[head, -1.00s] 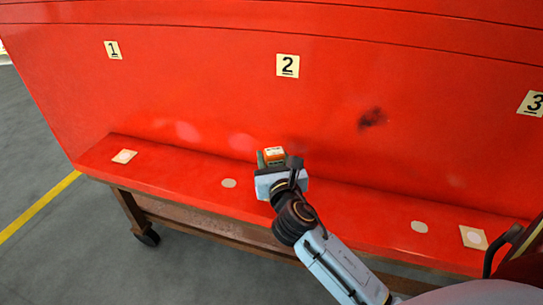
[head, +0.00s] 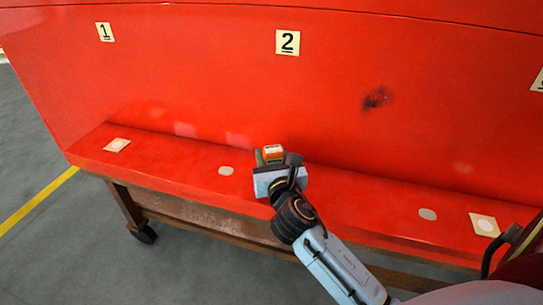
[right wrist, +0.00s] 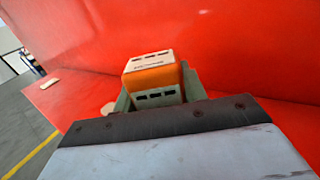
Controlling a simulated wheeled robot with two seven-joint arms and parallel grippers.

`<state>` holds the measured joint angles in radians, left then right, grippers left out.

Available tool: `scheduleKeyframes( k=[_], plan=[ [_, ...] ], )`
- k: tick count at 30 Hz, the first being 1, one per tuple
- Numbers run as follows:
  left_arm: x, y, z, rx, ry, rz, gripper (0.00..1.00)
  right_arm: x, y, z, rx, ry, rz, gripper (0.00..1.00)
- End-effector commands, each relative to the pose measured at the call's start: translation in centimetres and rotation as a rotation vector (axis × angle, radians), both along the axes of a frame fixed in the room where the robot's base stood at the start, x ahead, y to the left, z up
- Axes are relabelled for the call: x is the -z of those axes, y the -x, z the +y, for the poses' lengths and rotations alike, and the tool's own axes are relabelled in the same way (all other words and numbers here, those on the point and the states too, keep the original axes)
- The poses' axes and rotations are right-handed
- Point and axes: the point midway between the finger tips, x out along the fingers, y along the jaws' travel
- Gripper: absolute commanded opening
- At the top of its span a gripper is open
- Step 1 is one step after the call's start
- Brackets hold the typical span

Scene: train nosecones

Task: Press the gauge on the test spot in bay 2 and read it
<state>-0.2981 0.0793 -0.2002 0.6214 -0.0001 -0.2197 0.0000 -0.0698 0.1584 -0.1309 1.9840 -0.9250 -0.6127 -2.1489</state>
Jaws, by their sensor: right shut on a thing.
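My right gripper (head: 271,158) is shut on the gauge (head: 273,152), a small orange and white block. The gauge also shows in the right wrist view (right wrist: 152,72), between two grey-green fingers. In the head view it appears over the red ledge, below the bay 2 label (head: 287,42); I cannot tell whether it touches the red surface. I cannot tell which spot is bay 2's; the gripper hides part of the ledge. My left gripper is not in view.
The red nosecone panel (head: 200,85) rises behind the ledge, with the bay 1 label (head: 105,32) at left and a dark smudge (head: 375,99) right of centre. Pale square patches lie at the left (head: 117,145) and right (head: 485,225) of the ledge. A wheeled brown frame (head: 200,215) stands below.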

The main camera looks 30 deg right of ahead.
Motion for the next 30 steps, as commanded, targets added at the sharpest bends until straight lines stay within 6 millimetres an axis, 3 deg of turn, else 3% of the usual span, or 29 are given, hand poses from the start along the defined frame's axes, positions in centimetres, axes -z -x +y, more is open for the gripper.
scheduleKeyframes(
  k=[30],
  plan=[
    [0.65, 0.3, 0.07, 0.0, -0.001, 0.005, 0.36, 0.91, 0.0, 0.0, 0.0, 0.0, -0.001, 0.15]
  ],
)
